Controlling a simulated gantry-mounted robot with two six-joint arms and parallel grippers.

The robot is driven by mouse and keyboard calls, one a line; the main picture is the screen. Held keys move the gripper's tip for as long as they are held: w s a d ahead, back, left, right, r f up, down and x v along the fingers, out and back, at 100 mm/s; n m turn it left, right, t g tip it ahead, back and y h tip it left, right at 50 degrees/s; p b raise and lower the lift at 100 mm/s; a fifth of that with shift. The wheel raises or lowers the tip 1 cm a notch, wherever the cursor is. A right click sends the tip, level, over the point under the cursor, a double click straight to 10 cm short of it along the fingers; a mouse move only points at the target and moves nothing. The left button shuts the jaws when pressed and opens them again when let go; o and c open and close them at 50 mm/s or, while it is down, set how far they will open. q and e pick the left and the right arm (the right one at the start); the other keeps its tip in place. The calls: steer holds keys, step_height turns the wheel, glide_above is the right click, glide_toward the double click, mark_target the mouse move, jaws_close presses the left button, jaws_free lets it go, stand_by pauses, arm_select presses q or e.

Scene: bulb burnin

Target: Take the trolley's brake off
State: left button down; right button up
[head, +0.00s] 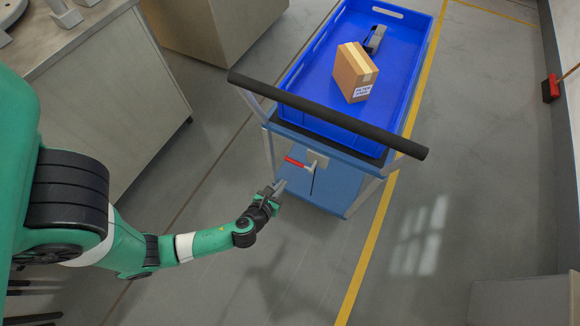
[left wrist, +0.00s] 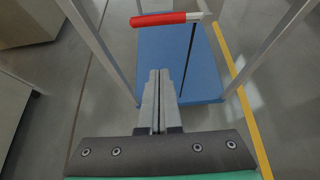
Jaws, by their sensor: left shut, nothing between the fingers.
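In the left wrist view the red grip (left wrist: 165,19) lies roughly level across the top. My left gripper (head: 278,187) is shut and empty, just below and in front of the red grip, apart from it. Its closed fingers show in the left wrist view (left wrist: 158,85). My right gripper is not in view.
A blue tray (head: 297,108) on top of the trolley holds a cardboard box (head: 354,72) and a dark grey object (head: 375,39). A workbench (head: 110,95) stands at the left. A yellow floor line (head: 372,225) runs along the trolley's right side. The floor in front is clear.

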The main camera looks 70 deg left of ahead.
arm_select(q)
steer(key=b+x, duration=0.3)
steer(key=x, duration=0.3)
steer(key=shift+w+a+r+p, duration=0.15)
steer(key=shift+w+r+p, duration=0.05)
steer(key=shift+r, duration=0.45)
steer(key=shift+w+a+r+p, duration=0.15)
steer(key=shift+w+r+p, duration=0.1)
steer(key=shift+r, duration=0.4)
steer(key=shift+w+a+r+p, duration=0.1)
steer(key=shift+a+r+p, duration=0.1)
steer(key=shift+r, duration=0.45)
